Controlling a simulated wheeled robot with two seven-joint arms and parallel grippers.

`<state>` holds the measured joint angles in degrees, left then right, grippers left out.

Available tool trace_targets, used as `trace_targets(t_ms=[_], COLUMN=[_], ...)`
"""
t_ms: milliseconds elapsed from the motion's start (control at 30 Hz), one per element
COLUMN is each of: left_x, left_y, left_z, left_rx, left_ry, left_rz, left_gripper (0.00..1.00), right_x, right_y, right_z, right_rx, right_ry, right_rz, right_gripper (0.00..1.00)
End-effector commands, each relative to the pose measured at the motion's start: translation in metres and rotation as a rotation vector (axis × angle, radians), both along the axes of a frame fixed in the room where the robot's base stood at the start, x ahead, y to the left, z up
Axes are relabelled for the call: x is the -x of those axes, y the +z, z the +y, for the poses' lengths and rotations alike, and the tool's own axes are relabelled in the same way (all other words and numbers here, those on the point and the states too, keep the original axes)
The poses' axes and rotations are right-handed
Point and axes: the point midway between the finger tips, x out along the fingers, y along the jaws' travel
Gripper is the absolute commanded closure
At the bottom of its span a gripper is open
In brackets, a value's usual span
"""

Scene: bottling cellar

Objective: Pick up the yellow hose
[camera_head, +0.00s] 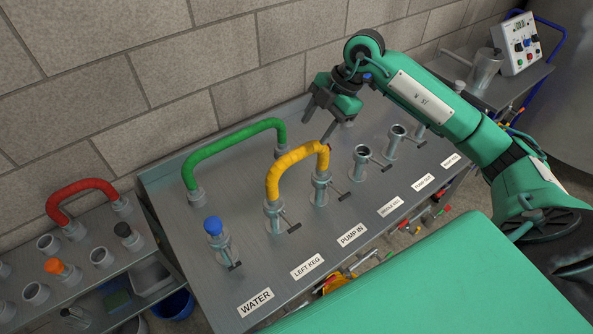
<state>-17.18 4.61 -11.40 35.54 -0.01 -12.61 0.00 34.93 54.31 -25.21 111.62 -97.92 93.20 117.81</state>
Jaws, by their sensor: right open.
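The yellow hose (297,157) stands as an arch on the steel bench, its ends on two valve ports (275,219) behind the "LEFT KEG" and "PUMP IN" labels. My right gripper (317,128) reaches in from the right, with its fingers apart and pointing down. In the picture one fingertip comes close to the top right bend of the hose; I cannot tell whether it touches. Nothing shows between the fingers. My left gripper is not in view.
A green hose (230,147) arches behind the yellow one. A blue-capped port (213,226) stands front left, and open ports (361,160) stand to the right. A red hose (80,192) is on the left rack. A brick wall (150,60) closes the back.

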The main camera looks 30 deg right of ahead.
Motion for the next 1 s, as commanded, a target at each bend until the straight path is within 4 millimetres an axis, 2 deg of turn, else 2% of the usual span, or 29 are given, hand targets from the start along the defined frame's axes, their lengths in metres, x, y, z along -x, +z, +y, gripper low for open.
trace_targets(t_ms=[100, 300, 567, 767, 900, 1000], left_x=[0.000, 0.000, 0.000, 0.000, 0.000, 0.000], left_y=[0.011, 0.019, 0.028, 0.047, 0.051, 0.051], left_z=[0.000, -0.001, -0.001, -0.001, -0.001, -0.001], left_rx=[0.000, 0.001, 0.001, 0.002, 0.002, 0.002], left_ry=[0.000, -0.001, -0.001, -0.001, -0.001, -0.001], left_rz=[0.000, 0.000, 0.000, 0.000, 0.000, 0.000], left_gripper=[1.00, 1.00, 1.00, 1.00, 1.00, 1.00], right_x=[-0.002, -0.006, -0.008, -0.010, -0.013, -0.013], right_y=[-0.020, -0.051, -0.065, -0.086, -0.102, -0.107], right_z=[0.012, 0.025, 0.032, 0.044, 0.050, 0.051], right_rx=[-0.005, -0.005, -0.006, -0.007, -0.006, -0.004], right_ry=[0.003, 0.003, 0.004, 0.005, 0.004, 0.005], right_rz=[0.005, 0.002, 0.002, 0.003, 0.001, -0.001], right_gripper=[0.45, 0.45, 0.45, 0.45, 0.45, 0.45])
